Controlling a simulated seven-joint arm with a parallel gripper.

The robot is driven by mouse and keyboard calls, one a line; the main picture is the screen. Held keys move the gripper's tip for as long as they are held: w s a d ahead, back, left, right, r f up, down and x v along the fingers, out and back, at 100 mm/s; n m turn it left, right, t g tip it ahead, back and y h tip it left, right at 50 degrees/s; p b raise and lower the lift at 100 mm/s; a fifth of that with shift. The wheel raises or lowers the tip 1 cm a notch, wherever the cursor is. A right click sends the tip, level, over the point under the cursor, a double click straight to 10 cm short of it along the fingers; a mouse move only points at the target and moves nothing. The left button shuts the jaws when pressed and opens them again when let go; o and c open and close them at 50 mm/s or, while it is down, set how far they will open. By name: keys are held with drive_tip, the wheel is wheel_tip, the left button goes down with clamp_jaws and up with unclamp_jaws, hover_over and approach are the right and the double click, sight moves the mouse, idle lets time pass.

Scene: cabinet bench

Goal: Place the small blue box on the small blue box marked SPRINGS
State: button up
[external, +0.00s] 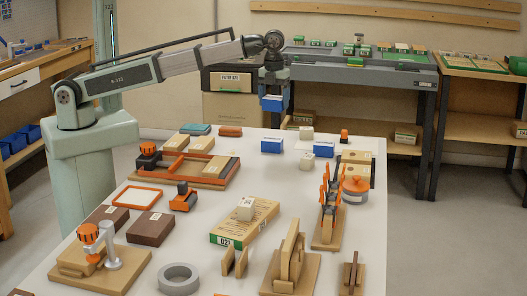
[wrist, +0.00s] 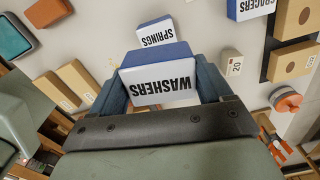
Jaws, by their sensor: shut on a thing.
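My gripper (external: 273,91) is shut on a small blue box marked WASHERS (external: 273,104), held in the air above the far part of the table. In the wrist view, my gripper's fingers (wrist: 162,76) clasp the WASHERS box (wrist: 158,85) on both sides. The blue box marked SPRINGS (external: 271,146) stands on the table below, with a clear gap under the held box. In the wrist view, the SPRINGS box (wrist: 157,32) shows just beyond the held box, partly hidden by it. Another blue box, marked SPACERS (wrist: 247,8), stands to the right; it also shows in the external view (external: 323,149).
An orange-lidded container (external: 355,188) and orange clamps (external: 329,191) are nearer on the right. A wooden tray with orange bars (external: 185,168) lies left. Bare tabletop surrounds the SPRINGS box.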

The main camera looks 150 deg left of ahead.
sight(272, 139)
drive_tip(key=shift+s+d+f+n, duration=0.15)
drive_tip(key=shift+s+n, duration=0.1)
drive_tip(key=shift+n, duration=0.75)
drive_tip(key=shift+f, duration=4.9)
drive_tip(key=o, duration=1)
drive_tip(key=shift+f, duration=0.1)
drive_tip(key=shift+o, duration=0.2)
wheel_tip(272, 139, up, 12)
drive_tip(key=shift+r, duration=0.15)
